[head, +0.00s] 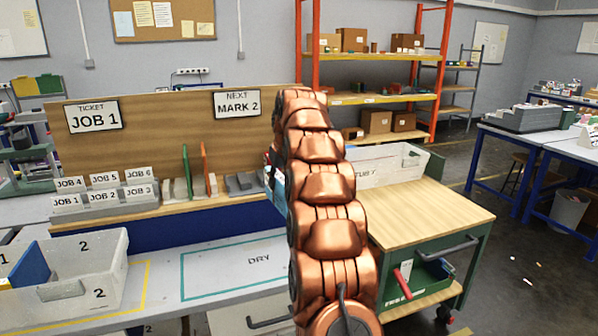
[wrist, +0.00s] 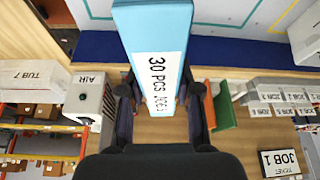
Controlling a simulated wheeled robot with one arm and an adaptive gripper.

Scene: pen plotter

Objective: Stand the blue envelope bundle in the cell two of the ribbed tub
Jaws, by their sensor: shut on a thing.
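My gripper (wrist: 163,100) is shut on the light blue envelope bundle (wrist: 152,22), one finger on each side, in the wrist view. The bundle is a block with a white label reading "30 PCS". A translucent white tub (head: 100,268) marked 1 and 2 stands at the left on the bench, away from the bundle. A blue upright piece (head: 32,264) is at its 1 side; the part by the 2 marks looks empty.
A taped DRY area (head: 240,265) lies clear right of the tub. Behind it are a blue-fronted ledge with grey JOB holders (head: 105,197), upright green and orange pieces (head: 204,170), and a wooden board. A wood-topped cart (head: 430,215) with TUB 7 (head: 390,167) stands right.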

